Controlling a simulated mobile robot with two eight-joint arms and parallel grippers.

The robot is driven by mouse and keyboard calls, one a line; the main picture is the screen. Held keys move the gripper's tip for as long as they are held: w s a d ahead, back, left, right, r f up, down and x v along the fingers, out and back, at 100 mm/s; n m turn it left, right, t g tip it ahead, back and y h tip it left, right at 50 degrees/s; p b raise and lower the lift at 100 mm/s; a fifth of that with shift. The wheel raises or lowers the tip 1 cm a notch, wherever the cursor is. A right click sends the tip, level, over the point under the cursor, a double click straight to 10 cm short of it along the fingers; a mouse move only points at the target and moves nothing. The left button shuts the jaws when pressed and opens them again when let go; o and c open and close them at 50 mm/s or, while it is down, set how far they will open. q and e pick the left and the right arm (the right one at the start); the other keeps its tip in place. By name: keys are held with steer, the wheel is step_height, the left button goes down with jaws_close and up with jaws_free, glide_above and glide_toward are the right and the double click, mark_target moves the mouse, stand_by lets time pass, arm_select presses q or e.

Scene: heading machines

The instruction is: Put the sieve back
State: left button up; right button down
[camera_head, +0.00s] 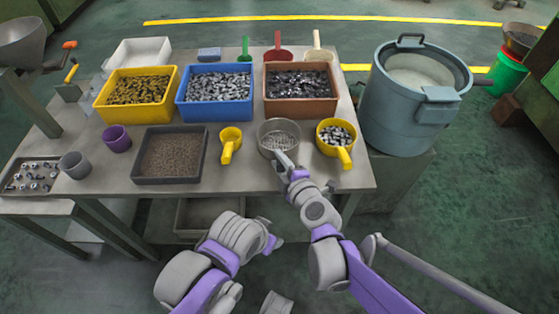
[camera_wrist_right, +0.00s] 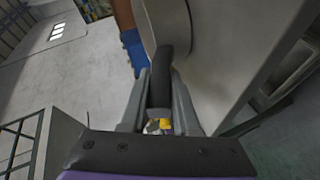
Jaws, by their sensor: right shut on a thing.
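The round metal sieve (camera_head: 279,134) is at the table's front edge, between the two yellow scoops. My right gripper (camera_head: 284,162) is at its near side, shut on its handle. In the right wrist view the dark handle (camera_wrist_right: 166,75) lies between the two fingers of the right gripper (camera_wrist_right: 160,110). I cannot tell whether the sieve touches the tabletop. My left gripper (camera_head: 271,242) is low in front of the table, away from the sieve; its fingers are too unclear to judge.
A yellow scoop (camera_head: 229,146) lies left of the sieve; a yellow scoop of metal pieces (camera_head: 337,136) is at its right. Yellow (camera_head: 100,108), blue (camera_head: 183,113) and brown (camera_head: 270,109) bins stand behind. A dark tray (camera_head: 139,161) is left. A large blue-grey drum (camera_head: 385,115) stands right.

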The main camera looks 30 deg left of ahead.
steer(key=c, duration=0.7)
jaws_free()
steer(key=shift+f, duration=0.1)
steer(key=shift+o, duration=0.2)
steer(key=shift+r, duration=0.25)
steer(key=p+v, duration=0.2)
steer(key=v, duration=1)
